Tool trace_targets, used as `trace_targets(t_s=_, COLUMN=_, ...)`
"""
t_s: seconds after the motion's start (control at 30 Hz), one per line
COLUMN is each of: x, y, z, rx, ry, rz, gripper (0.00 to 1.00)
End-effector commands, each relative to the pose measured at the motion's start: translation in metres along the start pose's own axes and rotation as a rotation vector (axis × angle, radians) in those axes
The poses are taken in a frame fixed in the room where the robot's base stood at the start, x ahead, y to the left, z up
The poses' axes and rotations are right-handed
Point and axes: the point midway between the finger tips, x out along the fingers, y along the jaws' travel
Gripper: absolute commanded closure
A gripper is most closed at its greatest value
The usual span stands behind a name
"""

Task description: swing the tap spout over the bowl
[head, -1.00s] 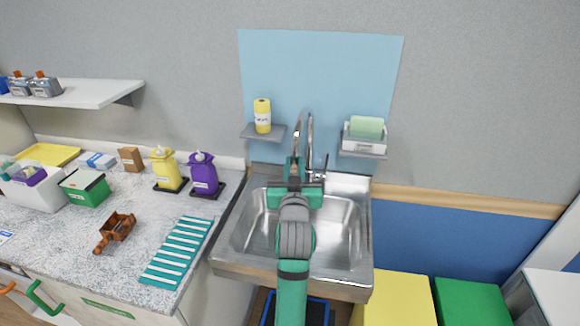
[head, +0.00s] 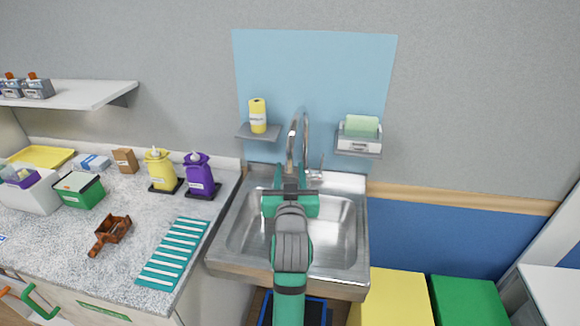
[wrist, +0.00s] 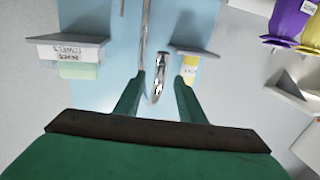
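The chrome tap has a tall curved spout (head: 292,140) that rises behind the steel sink and comes down over it. The sink bowl (head: 345,235) lies below, partly hidden by my arm; I see no separate bowl. My gripper (head: 291,172) is in front of and below the spout's end, above the back of the sink. In the wrist view my gripper (wrist: 160,82) is open, its green fingers apart. The spout's end (wrist: 157,88) shows between them with a gap on both sides. I cannot tell how deep it sits between the fingers.
A small shelf with a yellow bottle (head: 257,115) is left of the tap, and a holder with a green sponge (head: 361,127) is right. The left counter holds a purple dispenser (head: 200,175), a yellow dispenser (head: 158,170) and a teal striped mat (head: 174,252).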

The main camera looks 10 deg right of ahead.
Motion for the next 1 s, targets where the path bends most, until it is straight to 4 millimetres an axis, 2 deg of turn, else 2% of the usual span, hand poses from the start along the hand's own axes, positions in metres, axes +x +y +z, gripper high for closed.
trace_targets(t_s=0.2, x=-0.043, y=0.000, z=0.001, rx=-0.001, ry=0.000, rz=0.000, gripper=0.64)
trace_targets(t_s=0.4, x=-0.069, y=0.000, z=0.000, rx=-0.001, ry=0.000, rz=0.000, gripper=0.64)
trace_targets(t_s=0.6, x=-0.079, y=0.000, z=0.000, rx=0.000, ry=0.000, rz=0.000, gripper=0.64)
trace_targets(t_s=0.83, x=-0.079, y=0.000, z=0.000, rx=0.000, ry=0.000, rz=0.000, gripper=0.64)
trace_targets(t_s=0.9, x=-0.078, y=-0.001, z=0.000, rx=-0.007, ry=-0.001, rz=0.001, gripper=0.80)
trace_targets(t_s=1.0, x=-0.074, y=-0.007, z=0.004, rx=-0.081, ry=-0.014, rz=0.012, gripper=1.00)
